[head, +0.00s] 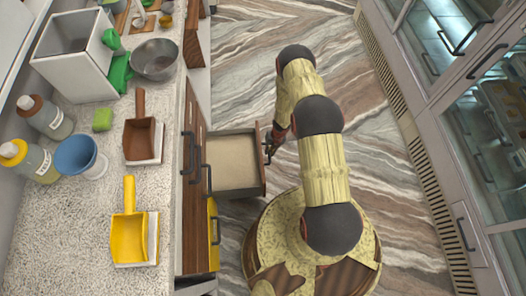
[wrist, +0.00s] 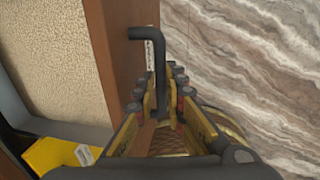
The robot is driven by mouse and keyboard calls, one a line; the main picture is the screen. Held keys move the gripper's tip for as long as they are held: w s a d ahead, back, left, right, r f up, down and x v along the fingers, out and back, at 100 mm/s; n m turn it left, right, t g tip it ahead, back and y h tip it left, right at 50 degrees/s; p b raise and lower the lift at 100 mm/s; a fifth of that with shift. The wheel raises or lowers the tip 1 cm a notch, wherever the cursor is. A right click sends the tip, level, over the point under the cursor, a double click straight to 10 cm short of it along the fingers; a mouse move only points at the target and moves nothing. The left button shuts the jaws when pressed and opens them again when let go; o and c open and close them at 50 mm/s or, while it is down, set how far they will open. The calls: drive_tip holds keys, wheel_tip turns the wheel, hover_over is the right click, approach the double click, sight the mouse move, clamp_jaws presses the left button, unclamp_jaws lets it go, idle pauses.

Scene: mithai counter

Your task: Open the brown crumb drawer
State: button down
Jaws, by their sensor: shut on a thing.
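The brown crumb drawer (head: 262,180) stands pulled out from the counter front in the head view, its pale speckled inside showing and empty. In the wrist view its brown front panel (wrist: 115,50) runs down the middle, with the pale drawer floor (wrist: 50,60) at the left. The dark bar handle (wrist: 150,33) sticks out from the front. My gripper (wrist: 163,115) is shut on this handle, with its fingers on either side of it. In the head view my gripper (head: 275,140) is at the drawer's outer face, partly hidden by my arm.
A yellow drawer front (head: 213,235) is nearer on the same counter. On the worktop are a brown scoop (head: 139,137), a yellow scoop (head: 129,224), a blue cup (head: 76,156), bottles and a steel bowl (head: 155,59). Glass cabinets (head: 465,100) line the right. Marbled floor between is clear.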

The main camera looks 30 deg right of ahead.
drive_tip(key=shift+d, duration=0.1)
drive_tip(key=c, duration=2.1)
unclamp_jaws()
drive_tip(key=shift+c, duration=0.2)
wheel_tip(320, 180, up, 12)
drive_tip(key=d, duration=0.2)
drive_tip(key=shift+s+f, duration=0.15)
drive_tip(key=shift+s, duration=0.2)
